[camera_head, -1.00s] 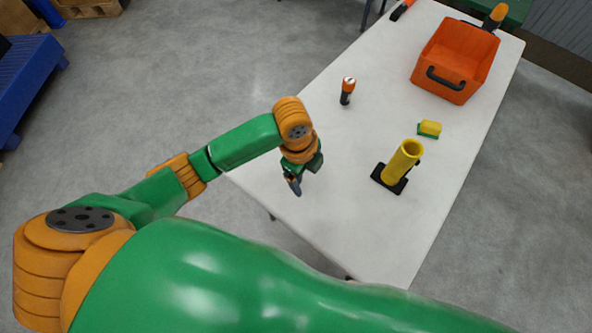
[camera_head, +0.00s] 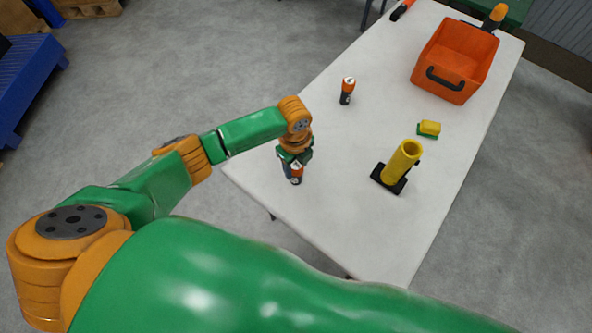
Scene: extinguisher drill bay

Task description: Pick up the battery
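One battery (camera_head: 347,91), an orange and black cylinder with a light top, stands upright on the white table, apart from my gripper. A second small orange and black object (camera_head: 297,171), looking like another battery, shows at my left gripper (camera_head: 293,175) near the table's left edge. My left gripper points down there, with its fingers beside or around that object. The hand and wrist partly hide the fingertips, so I cannot tell whether they are closed on it. My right gripper is not in view.
On the white table (camera_head: 340,225), a yellow tube on a black base (camera_head: 404,160) stands right of my gripper. A yellow and green sponge-like block (camera_head: 429,128) lies behind it. An orange bin (camera_head: 455,62) stands at the back right. The table's front part is clear.

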